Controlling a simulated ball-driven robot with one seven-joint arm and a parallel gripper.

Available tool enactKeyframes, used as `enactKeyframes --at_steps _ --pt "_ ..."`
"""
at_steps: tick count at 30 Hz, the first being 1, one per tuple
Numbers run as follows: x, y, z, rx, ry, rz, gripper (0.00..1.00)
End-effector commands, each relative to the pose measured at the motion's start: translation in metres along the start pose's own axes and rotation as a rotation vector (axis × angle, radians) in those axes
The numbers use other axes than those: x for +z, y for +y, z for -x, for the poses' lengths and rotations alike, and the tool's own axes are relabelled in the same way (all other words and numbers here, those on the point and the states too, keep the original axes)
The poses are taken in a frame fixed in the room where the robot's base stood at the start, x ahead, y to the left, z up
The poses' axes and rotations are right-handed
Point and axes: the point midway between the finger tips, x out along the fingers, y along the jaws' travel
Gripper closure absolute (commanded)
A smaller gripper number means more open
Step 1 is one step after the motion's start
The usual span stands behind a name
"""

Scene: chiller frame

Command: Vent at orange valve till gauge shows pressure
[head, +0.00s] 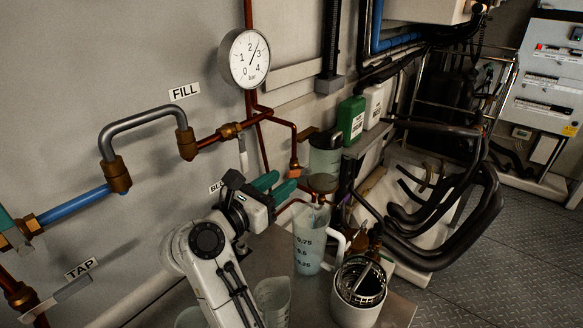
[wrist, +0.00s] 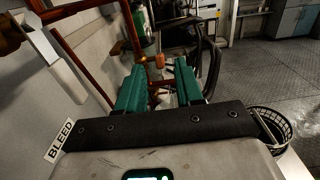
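The round white gauge (head: 245,72) on the wall reads 0 to 4 bar; its needle points between 2 and 3. The orange valve (head: 294,171) sits at the lower end of a thin copper pipe running down to the right from the gauge line. My gripper (head: 286,180) has two green fingers, spread apart with nothing held. In the wrist view, the orange valve (wrist: 159,61) shows just beyond and between the fingertips of my gripper (wrist: 161,70). I cannot tell whether a finger touches it. A BLEED label (wrist: 60,140) is partly hidden by my arm in the head view.
A measuring jug (head: 309,240) stands on the bench below the valve, close to my gripper. Beside it are a white pot with a wire basket (head: 357,292) and a clear cup (head: 273,302). A clear cylinder (head: 325,160) stands right of the valve. FILL pipework lines the wall.

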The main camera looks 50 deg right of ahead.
Motion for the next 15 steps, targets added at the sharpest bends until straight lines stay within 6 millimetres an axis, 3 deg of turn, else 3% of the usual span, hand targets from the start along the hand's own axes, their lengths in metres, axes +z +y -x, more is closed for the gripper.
enactKeyframes --at_steps 6,15 --pt "0.003 0.000 -0.035 -0.002 -0.001 0.001 0.64" --pt "0.000 0.000 -0.050 0.001 -0.002 0.000 0.64"
